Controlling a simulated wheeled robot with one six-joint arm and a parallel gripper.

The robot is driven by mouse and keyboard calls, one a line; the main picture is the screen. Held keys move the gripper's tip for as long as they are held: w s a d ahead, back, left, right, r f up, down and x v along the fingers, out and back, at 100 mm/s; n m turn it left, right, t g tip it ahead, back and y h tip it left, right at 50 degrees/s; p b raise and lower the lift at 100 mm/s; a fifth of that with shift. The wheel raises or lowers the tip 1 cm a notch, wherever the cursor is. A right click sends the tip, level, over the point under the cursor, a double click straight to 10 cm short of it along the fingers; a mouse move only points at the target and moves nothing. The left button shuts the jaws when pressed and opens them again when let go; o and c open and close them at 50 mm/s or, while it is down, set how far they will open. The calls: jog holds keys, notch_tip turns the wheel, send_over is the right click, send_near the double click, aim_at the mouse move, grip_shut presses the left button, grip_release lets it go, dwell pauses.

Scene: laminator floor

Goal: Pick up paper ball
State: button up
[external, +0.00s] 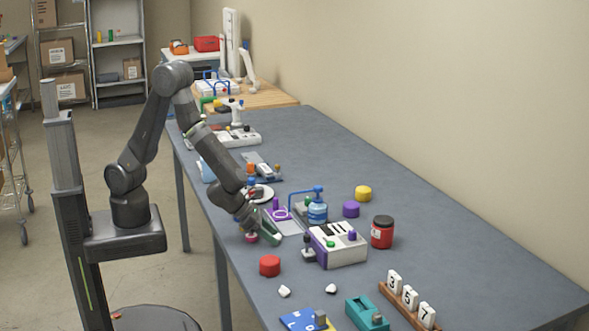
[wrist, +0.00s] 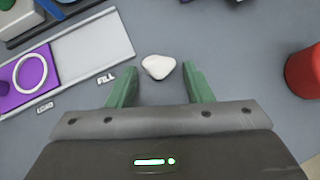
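A small white paper ball (wrist: 158,67) lies on the grey table in the wrist view, centred between my fingertips with a gap on each side. My gripper (wrist: 160,69) is open, with its green fingers spread and empty. In the external view my gripper (external: 262,237) points down low over the table near its front edge. There I cannot make out this ball beside the gripper. Two similar small white lumps, one left (external: 284,291) and one right (external: 331,288), lie nearer the camera; I cannot tell whether either is the same ball.
A red cylinder (wrist: 304,72) stands right of my gripper and also shows in the external view (external: 270,266). A grey tray (wrist: 85,50) with a purple piece lies on the left. A purple-and-white box (external: 337,246) and a red jar (external: 382,232) stand close by.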

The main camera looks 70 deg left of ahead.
jog(key=c, duration=0.7)
